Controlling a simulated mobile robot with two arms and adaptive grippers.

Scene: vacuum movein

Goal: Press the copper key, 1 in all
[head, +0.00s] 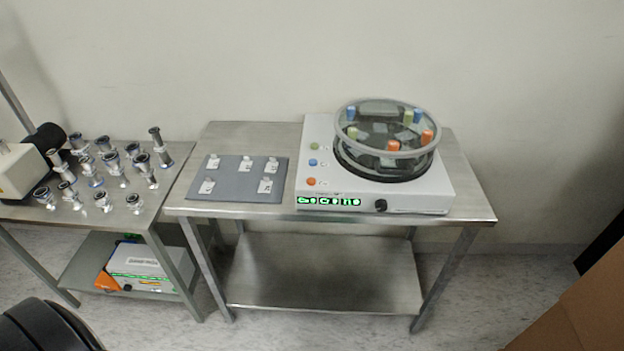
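A white machine (318,135) stands on the right half of the middle steel table. Three round keys run down its left side: an olive-green key (315,146) at the back, a blue key (313,162) in the middle, and an orange, copper-like key (311,181) at the front. All three are uncovered, and nothing touches them. I cannot tell from here whether any is pressed. A round glass-lidded chamber (385,140) with coloured knobs sits on the machine. A green lit display (328,201) and a black dial (380,205) are on its front. Neither gripper is in view.
A grey mat (237,192) with several small tagged pieces lies left of the machine on the steel table (465,200). A left table (120,222) holds several metal fittings. A brown box-like surface (580,315) fills the lower right corner.

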